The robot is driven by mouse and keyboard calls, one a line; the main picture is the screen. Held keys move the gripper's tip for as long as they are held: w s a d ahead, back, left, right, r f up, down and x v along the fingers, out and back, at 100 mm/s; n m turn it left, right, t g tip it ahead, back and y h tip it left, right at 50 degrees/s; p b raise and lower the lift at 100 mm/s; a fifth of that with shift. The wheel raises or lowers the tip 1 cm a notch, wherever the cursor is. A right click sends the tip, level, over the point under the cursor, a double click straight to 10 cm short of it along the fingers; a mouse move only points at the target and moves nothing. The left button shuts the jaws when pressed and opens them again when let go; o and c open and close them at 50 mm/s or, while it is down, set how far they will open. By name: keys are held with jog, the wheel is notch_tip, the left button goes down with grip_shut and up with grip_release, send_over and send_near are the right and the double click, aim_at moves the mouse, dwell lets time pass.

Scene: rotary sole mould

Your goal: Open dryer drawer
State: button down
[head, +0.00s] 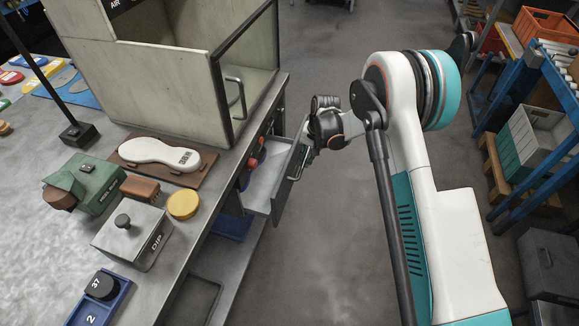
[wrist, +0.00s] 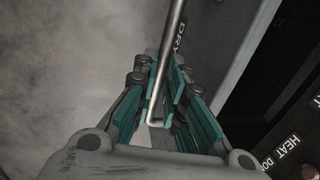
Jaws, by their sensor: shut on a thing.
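The dryer drawer (head: 268,181) is a grey metal tray that sticks out from under the bench in the head view, with its inside showing. Its front carries a bar handle (head: 299,163). My gripper (head: 307,142) is at this front, at the far end of the handle. In the wrist view my gripper (wrist: 163,95) has its teal-padded fingers closed around the metal handle bar (wrist: 174,35). The fingers hide part of the handle.
The workbench (head: 205,235) holds a large box with a handled door (head: 235,100), a white sole (head: 160,153), a green device (head: 95,182) and a DIP box (head: 132,236). The floor (head: 315,240) beside the drawer is clear. A blue rack (head: 540,180) stands at the right.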

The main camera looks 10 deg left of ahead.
jog(key=s+d, duration=0.1)
jog(key=d, duration=1.4)
jog(key=shift+d+b, duration=0.35)
jog(key=shift+b, duration=0.05)
jog(key=shift+s, duration=0.1)
jog(key=c, duration=1.7)
grip_release()
jog(key=shift+o, duration=0.2)
jog(key=shift+r, duration=0.1)
notch_tip(320, 180, up, 12)
jog(key=d, duration=0.2)
jog(key=shift+d+f, duration=0.2)
jog(key=shift+s, duration=0.1)
